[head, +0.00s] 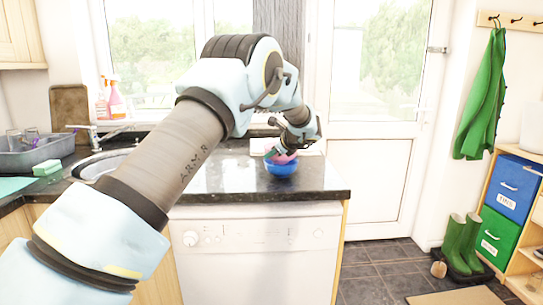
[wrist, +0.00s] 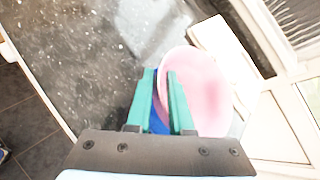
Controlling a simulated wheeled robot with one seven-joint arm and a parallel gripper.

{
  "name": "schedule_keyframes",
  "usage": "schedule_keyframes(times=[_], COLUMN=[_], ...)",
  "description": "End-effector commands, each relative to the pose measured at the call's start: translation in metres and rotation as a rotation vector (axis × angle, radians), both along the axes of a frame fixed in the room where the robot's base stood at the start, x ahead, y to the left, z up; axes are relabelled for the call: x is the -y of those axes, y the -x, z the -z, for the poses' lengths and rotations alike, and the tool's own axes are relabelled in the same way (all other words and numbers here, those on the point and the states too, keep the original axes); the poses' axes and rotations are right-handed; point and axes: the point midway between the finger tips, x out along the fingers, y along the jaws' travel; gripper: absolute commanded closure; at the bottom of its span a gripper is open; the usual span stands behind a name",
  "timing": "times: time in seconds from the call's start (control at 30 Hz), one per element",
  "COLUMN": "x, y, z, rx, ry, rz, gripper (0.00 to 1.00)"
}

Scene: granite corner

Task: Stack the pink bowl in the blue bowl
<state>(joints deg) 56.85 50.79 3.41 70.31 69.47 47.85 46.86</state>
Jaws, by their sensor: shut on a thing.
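The blue bowl (head: 281,169) sits on the dark granite counter near its right end in the head view. The pink bowl (head: 284,158) shows just above and inside the blue bowl's rim. In the wrist view the pink bowl (wrist: 203,92) is large, right of the fingers, with its rim between the green fingertips. A strip of the blue bowl (wrist: 158,112) shows between the fingers. My gripper (wrist: 162,72) is shut on the pink bowl's rim; in the head view my gripper (head: 272,153) is over the blue bowl. Whether the pink bowl rests on the blue bowl's bottom is hidden.
The granite counter (head: 225,178) is clear left of the bowls, and its right edge is close to them. A pale flat item (head: 262,146) lies behind them. The sink (head: 103,163) and a grey basin (head: 35,152) are at the left.

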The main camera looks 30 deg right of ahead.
Motion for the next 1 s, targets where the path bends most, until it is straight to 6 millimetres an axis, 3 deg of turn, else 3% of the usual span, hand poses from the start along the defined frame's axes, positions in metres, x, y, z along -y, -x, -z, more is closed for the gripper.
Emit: schedule_keyframes(times=[0.13, 0.6, 0.63, 0.87, 1.0], x=[0.0, 0.0, 0.0, 0.0, 0.0], y=[0.0, 0.0, 0.0, 0.0, 0.0], z=[0.011, 0.019, 0.018, 0.019, 0.018], rx=[0.001, 0.001, 0.0, -0.001, -0.001], ry=[0.001, 0.002, 0.002, 0.001, 0.001], rz=[-0.001, 0.0, 0.0, 0.0, 0.0], gripper=[1.0, 1.0, 0.77, 0.51, 0.5])
